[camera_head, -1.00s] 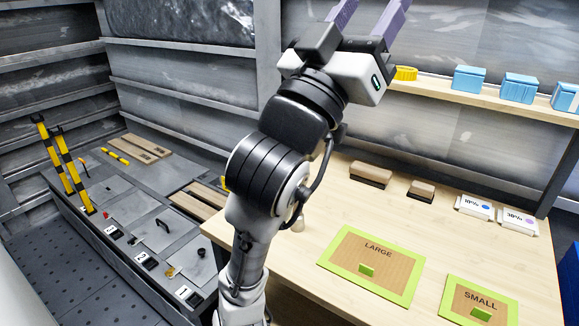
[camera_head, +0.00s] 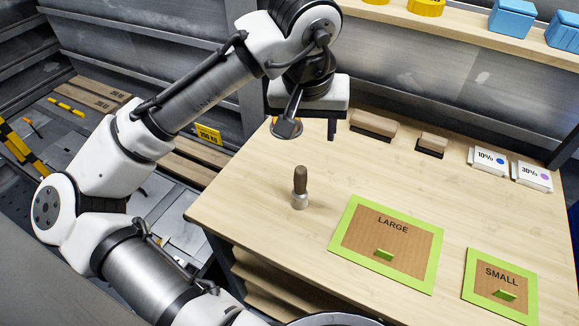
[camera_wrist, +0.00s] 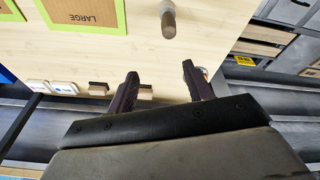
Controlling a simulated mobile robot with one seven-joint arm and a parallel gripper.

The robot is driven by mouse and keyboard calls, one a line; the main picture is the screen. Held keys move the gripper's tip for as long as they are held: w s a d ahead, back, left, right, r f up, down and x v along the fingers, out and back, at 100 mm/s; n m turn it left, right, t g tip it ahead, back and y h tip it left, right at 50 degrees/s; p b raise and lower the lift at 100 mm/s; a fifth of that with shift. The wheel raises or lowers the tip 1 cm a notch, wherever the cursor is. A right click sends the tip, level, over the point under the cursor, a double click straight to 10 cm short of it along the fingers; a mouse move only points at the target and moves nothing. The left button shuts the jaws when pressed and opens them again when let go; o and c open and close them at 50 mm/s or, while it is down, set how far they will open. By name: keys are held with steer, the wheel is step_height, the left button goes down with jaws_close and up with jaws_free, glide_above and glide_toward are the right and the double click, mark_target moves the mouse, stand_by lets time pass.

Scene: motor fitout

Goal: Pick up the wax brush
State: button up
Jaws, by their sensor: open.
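An upright tool with a dark brown handle and a pale grey round base, which looks like the wax brush (camera_head: 300,188), stands on the wooden workbench (camera_head: 240,190), left of the LARGE board. It also shows at the top of the wrist view (camera_wrist: 168,22), beyond the fingertips. My gripper (camera_head: 311,128) hangs over the bench, farther back than this tool and apart from it. In the wrist view my gripper (camera_wrist: 160,71) has its two dark fingers spread, with nothing between them.
A round tin (camera_head: 287,129) is partly hidden behind my gripper. Two brown block brushes (camera_head: 373,124) (camera_head: 432,143) and two white boxes (camera_head: 489,160) (camera_head: 533,175) line the back. Green-edged LARGE (camera_head: 341,233) and SMALL (camera_head: 470,277) boards lie in front. A shelf (camera_head: 460,27) runs above.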

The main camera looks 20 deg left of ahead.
mark_target(301, 169)
steer(key=shift+n+g, duration=0.3)
steer(key=shift+g, duration=0.5)
steer(key=f, duration=0.3)
steer(key=a+f, duration=0.1)
steer(key=f, duration=0.1)
steer(key=a+f, duration=0.1)
steer(key=f, duration=0.2)
steer(key=shift+s+a+f, duration=0.1)
steer(key=shift+f, duration=0.25)
steer(key=shift+w+d+f+p, duration=0.15)
steer(key=shift+f+p, duration=0.1)
steer(key=shift+f, duration=0.7)
steer(key=shift+w+f+p, duration=0.2)
steer(key=shift+f, duration=0.75)
steer(key=shift+w+d+f+p, duration=0.15)
steer(key=shift+f+p, duration=0.1)
steer(key=shift+f, duration=0.7)
steer(key=shift+c, duration=0.2)
steer(key=c, duration=1)
steer(key=shift+r, duration=0.15)
